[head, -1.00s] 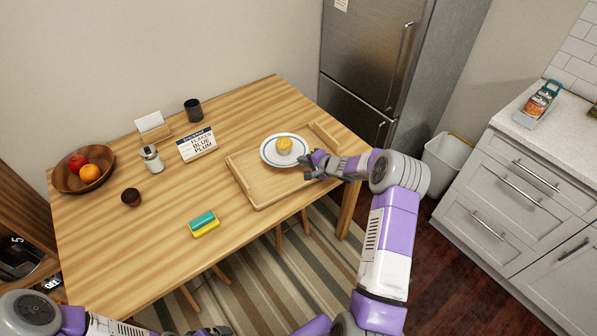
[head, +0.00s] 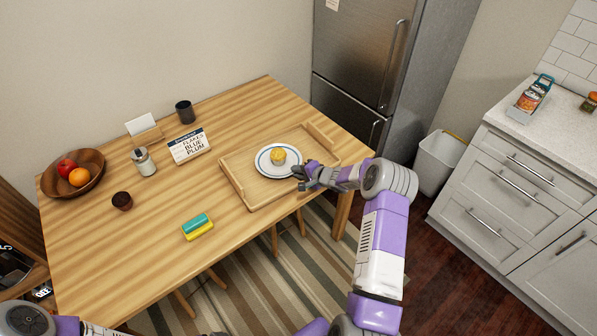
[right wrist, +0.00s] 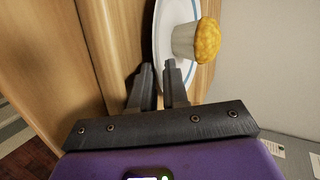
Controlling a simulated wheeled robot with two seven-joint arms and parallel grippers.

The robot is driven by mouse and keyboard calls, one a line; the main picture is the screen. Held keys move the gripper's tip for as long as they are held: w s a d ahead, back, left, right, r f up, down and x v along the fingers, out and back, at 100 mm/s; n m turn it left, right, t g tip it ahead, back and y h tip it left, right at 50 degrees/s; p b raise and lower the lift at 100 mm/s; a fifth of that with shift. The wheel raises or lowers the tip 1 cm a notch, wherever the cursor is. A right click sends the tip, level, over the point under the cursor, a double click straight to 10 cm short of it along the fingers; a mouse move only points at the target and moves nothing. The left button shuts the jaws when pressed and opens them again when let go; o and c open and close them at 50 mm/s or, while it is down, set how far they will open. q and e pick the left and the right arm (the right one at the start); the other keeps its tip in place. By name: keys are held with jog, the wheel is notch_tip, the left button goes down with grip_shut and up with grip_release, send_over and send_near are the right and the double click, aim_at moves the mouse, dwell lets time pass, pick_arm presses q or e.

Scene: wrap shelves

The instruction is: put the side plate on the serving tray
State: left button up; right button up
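The side plate (head: 264,167), white with a blue ring, is over the middle of the wooden serving tray (head: 247,195); I cannot tell whether it touches the tray floor. A yellow-topped muffin (head: 278,155) sits upright on it. My right gripper (head: 299,174) is at the plate's right front rim. In the right wrist view, the fingers (right wrist: 160,80) are on either side of the rim of the plate (right wrist: 161,45), closed on it, and the muffin (right wrist: 197,40) stands just beyond. My left gripper is below the bottom edge of the head view.
The front left tabletop is clear. A fridge (head: 360,60) stands behind.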

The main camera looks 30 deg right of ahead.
jog(key=p+v, duration=0.2)
jog(key=v, duration=0.8)
jog(key=shift+s+d+r+p, duration=0.1)
jog(key=shift+s+r+p, duration=0.1)
jog(key=shift+r+p, duration=0.1)
jog(key=shift+s+d+r, duration=0.15)
jog(key=shift+s+r, duration=0.1)
jog(key=shift+s, duration=0.4)
